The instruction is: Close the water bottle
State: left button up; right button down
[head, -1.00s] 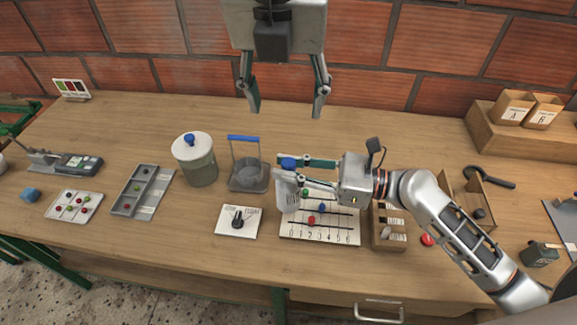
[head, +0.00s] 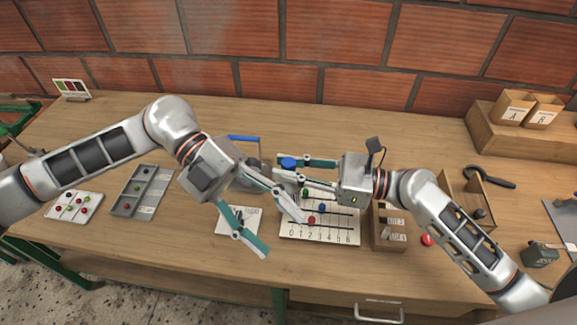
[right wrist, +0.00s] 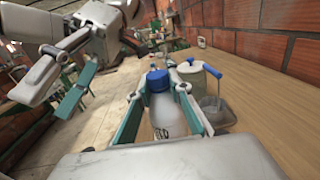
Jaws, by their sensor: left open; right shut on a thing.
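The water bottle is pale with a blue cap (head: 289,162), and my left gripper's finger covers much of its body in the head view. In the right wrist view the bottle body (right wrist: 168,117) stands between my right fingers with the blue cap on top. I cannot tell how tightly the cap sits. My right gripper (head: 281,167) is shut on the bottle from the right. My left gripper (head: 283,236) is open and empty, with one finger in front of the bottle body and the other lower left. It also shows upper left in the right wrist view (right wrist: 42,106).
A blue-handled container (head: 244,138) stands behind my left gripper. A numbered bead board (head: 335,232) and a dial card (head: 230,218) lie in front. A wooden tray (head: 388,243) is to the right. A lidded canister (right wrist: 194,90) shows in the right wrist view.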

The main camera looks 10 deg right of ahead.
pick_arm(q)
jog(key=s+a+f+n+t+h, duration=0.45)
jog(key=a+f+n+t, duration=0.2)
jog(key=f+n, duration=0.35)
jog(key=s+a+f+n+t+h, duration=0.3)
jog(key=a+f+n+t+h, duration=0.3)
jog(key=f+n, duration=0.4)
jog(key=w+a+f+n+t+y, duration=0.2)
jog(key=w+f+n+t+y, duration=0.15)
jog(key=f+n, duration=0.35)
jog(key=w+a+f+n+t+y, duration=0.35)
jog(key=f+n+y, duration=0.2)
jog(key=n, duration=0.25)
jog(key=w+a+f+m+y, duration=0.1)
jog(key=a+f+m+y, duration=0.1)
jog(key=a+y, duration=0.4)
jog(key=shift+w+f+y, duration=0.3)
jog(key=shift+f+y, duration=0.3)
jog(key=shift+y, duration=0.75)
pick_arm(e)
jog(key=shift+r, duration=0.1)
